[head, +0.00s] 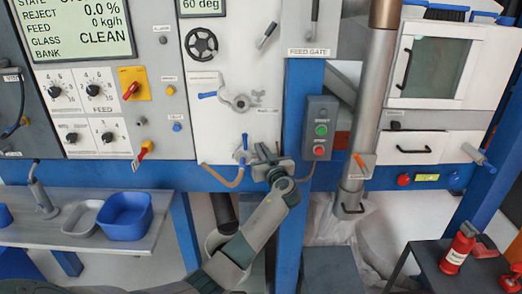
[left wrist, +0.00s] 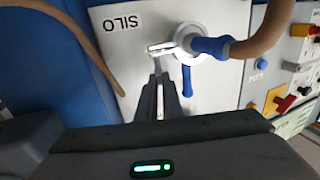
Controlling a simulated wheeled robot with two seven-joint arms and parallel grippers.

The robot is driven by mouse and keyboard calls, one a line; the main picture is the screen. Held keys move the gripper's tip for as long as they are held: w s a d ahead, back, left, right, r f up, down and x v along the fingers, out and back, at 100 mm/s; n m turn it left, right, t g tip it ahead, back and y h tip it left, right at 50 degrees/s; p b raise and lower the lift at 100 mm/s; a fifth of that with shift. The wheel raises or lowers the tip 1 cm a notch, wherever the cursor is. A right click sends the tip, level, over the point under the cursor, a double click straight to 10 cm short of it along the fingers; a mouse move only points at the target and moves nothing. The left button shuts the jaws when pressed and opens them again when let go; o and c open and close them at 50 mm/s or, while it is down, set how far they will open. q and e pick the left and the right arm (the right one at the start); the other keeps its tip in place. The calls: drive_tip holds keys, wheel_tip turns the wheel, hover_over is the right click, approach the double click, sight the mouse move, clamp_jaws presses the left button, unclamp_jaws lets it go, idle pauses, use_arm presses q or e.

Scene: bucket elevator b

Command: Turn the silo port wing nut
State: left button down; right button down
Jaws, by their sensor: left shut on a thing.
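The silo port (left wrist: 186,40) is a round pale metal fitting on a light panel marked SILO in the left wrist view. A blue hose cuff (left wrist: 210,46) and a blue lever (left wrist: 187,80) are on it. The silver wing nut (left wrist: 160,47) sticks out to the left of the port. My left gripper (left wrist: 158,82) is right at the wing nut, its dark fingers closed on a thin metal part of it; the fingers hide some of the grip. In the head view, my left gripper (head: 264,156) is just right of the port's blue lever (head: 245,142). My right gripper is not seen.
A brown hose (head: 222,179) hangs below the port. A blue post (head: 298,115) with a green and red button box (head: 321,128) stands close to the right of my gripper. A bench with a blue bin (head: 125,212) is at the lower left.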

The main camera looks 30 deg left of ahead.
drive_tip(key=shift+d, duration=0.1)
use_arm(q)
drive_tip(key=c, duration=1.8)
unclamp_jaws()
